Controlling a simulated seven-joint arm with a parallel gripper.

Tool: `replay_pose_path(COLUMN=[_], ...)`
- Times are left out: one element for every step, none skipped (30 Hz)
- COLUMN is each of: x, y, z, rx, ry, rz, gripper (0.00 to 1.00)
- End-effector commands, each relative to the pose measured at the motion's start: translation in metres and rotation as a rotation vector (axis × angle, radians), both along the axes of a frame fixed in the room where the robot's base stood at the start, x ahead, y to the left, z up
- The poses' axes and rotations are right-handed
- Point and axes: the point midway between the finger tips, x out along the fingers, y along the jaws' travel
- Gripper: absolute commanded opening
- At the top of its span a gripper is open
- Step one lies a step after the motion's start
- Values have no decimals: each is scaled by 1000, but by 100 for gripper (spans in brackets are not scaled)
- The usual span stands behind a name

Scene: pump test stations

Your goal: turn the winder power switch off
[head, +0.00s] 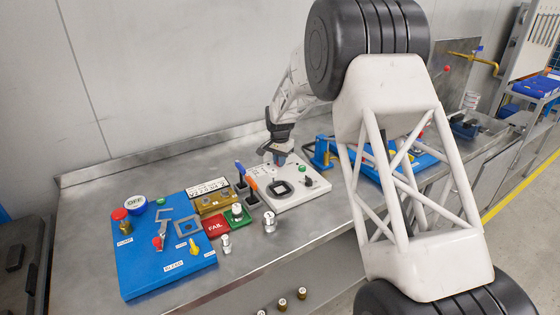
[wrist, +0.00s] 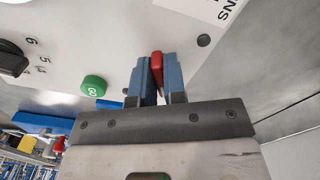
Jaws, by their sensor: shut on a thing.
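The winder is a white panel (head: 312,199) on the steel bench, and it fills the upper left of the wrist view (wrist: 120,30). My gripper (head: 280,160) is at the panel's far left part. In the wrist view the blue-grey fingers (wrist: 158,78) are shut on a narrow red piece, which looks like the power switch lever (wrist: 157,62). Its base is hidden by the fingers, and I cannot tell its on or off position. In the head view the gripper hides the switch.
A green GO button (wrist: 94,84) and a black numbered knob (wrist: 10,60) are close by on the panel. A blue board (head: 140,275) with parts lies left, beside a red FAIL plate (head: 215,227). A blue fixture (head: 321,153) stands just right of the gripper.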

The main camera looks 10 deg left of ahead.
Motion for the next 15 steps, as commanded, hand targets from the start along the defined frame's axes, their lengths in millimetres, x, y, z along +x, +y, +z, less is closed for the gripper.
replay_pose_path(x=[1,0,0,0,0,1,1,1,1,1,1,1,1,1,1], y=[0,0,1,1,1,1,1,1,1,1,2,2,2,2,2], z=[2,1,1,1,1,1,1,1,1,1,1,1,1,1,1], rx=[1,1,1,1,1,1,1,1,1,1,1,1,1,1,1], ry=[-3,-1,-1,-1,-1,-1,-1,-1,-1,-1,-1,-1,-1,-1,-1], rz=[-44,-72,-110,-138,-165,-200,-226,-250,-282,-305,-326,-352,-370,-388,-408], gripper=[0,0,0,0,0,0,0,0,0,0,0,0,0,0,0])
